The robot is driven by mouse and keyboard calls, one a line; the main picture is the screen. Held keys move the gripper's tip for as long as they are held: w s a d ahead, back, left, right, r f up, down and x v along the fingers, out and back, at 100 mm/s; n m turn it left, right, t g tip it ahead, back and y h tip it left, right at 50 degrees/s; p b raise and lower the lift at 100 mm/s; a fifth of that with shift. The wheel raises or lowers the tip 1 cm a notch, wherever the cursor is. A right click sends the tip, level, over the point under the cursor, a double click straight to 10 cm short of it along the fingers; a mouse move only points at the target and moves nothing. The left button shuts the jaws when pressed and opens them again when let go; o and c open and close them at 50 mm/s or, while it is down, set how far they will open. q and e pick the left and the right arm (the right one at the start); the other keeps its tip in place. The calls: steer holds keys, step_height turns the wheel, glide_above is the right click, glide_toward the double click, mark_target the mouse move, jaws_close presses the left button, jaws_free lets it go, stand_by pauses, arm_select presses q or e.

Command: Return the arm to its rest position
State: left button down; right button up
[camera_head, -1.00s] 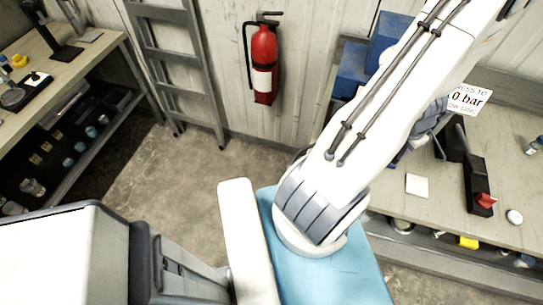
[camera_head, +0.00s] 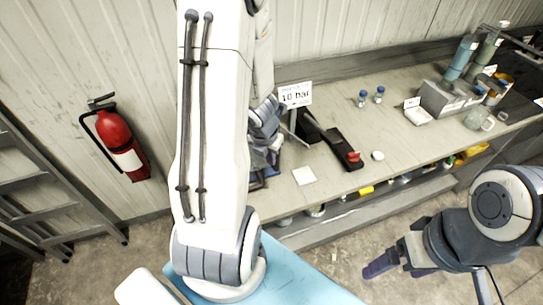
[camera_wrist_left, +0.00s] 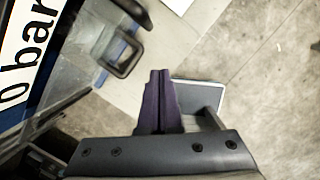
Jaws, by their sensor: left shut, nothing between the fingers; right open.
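My left arm (camera_head: 212,130) fills the middle of the head view, its white links rising from a joint above a blue surface. My left gripper shows in the left wrist view (camera_wrist_left: 160,100), where its dark purple fingers are closed together with nothing between them. In the head view its fingertips are hidden; only grey wrist parts show beside the white link, near the bench's left end. My right gripper (camera_head: 402,268) is at the lower right of the head view, open and empty, over the floor in front of the bench.
The bench (camera_head: 395,135) carries a "10 bar" sign (camera_head: 295,95), a black device with a red part (camera_head: 345,150), a white square (camera_head: 304,175), small blue-capped bottles (camera_head: 370,97) and a grey rack (camera_head: 445,100). A fire extinguisher (camera_head: 122,145) and ladder (camera_head: 50,190) are at left.

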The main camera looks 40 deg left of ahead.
arm_select(q)
steer(key=shift+s+r, duration=0.15)
steer(key=shift+r, duration=0.45)
steer(key=s+d+f+m+h+b, duration=0.15)
steer(key=d+m+h+b, duration=0.25)
steer(key=d+m+b, duration=1.25)
steer(key=s+d+m+g+y, duration=0.1)
steer(key=s+d+m, duration=0.4)
steer(key=m, duration=0.9)
steer(key=s+d+f+m+g+y, duration=0.1)
steer(key=s+d+m, duration=0.4)
steer(key=m, duration=0.9)
steer(key=s, duration=0.3)
steer(key=shift+s+d+f+m+g+y, duration=0.25)
steer(key=shift+s+d+m+g+y, duration=0.05)
steer(key=shift+s+d+m+g, duration=0.1)
